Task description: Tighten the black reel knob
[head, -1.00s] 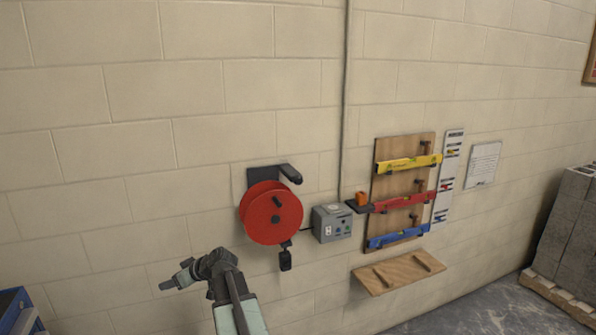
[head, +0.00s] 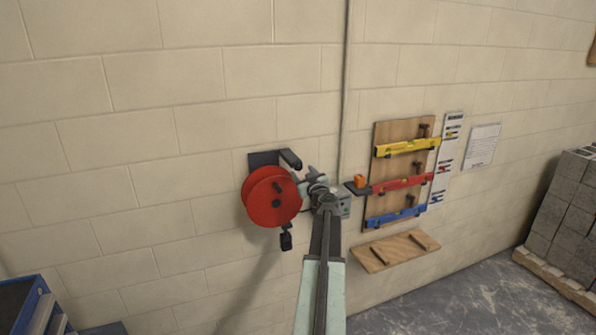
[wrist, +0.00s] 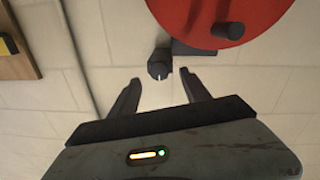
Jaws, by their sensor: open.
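The black knob (head: 291,159) is at the end of a dark bracket above the red reel (head: 268,203) on the wall. My gripper (head: 304,174) is just below and right of the knob in the head view. In the wrist view my gripper (wrist: 162,80) is open and empty, with the knob beyond the gap between its fingertips. I see no contact.
A grey box (head: 346,205) is right of the reel, partly behind my arm. A wooden board (head: 377,160) holds yellow, red and blue levels, with a small shelf (head: 395,250) below. A conduit (head: 346,90) runs up the wall. The wall left of the reel is bare.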

